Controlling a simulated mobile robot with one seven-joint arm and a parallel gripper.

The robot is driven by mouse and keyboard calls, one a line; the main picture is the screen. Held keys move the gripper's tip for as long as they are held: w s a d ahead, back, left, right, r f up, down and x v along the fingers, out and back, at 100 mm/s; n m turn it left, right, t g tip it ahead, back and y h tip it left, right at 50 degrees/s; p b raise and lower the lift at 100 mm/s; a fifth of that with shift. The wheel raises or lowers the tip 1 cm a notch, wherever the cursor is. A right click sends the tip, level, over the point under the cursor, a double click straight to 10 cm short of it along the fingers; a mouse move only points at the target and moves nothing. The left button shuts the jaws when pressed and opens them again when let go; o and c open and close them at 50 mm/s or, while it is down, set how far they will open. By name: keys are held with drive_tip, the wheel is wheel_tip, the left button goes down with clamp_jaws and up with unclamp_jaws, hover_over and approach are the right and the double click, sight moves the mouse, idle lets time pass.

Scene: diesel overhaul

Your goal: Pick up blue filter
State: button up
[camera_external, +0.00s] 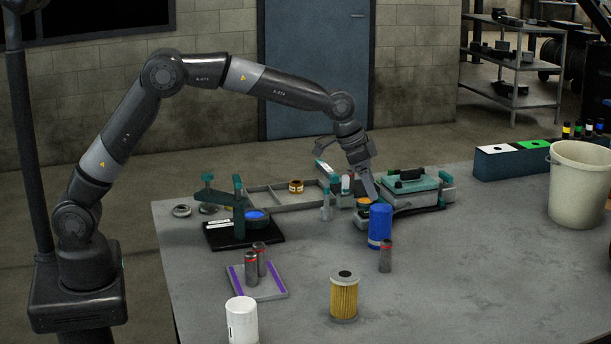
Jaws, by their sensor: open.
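The blue filter (380,227) is an upright blue cylinder with a pale band near its base. It stands on the grey table, right of the middle of the view. My gripper (368,188) reaches down from the upper left and is just above and behind the top of the blue filter. Its jaws are open. They are partly hidden among the items behind the filter, so I cannot tell whether a finger touches it.
A dark grey cylinder (385,256) stands close in front of the filter. A yellow pleated filter (344,296) and a white canister (241,321) stand nearer. A green-topped device (411,183) is behind right, a white bucket (577,185) far right. The table's right front (480,270) is clear.

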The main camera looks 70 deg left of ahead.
sight(379, 207)
drive_tip(key=x, duration=0.5)
drive_tip(key=shift+f, duration=0.25)
drive_tip(key=x, duration=0.5)
drive_tip(key=shift+s+f, duration=0.2)
drive_tip(key=shift+s, duration=0.15)
drive_tip(key=shift+c, duration=0.2)
drive_tip(key=shift+r, duration=0.1)
drive_tip(key=c, duration=1.2)
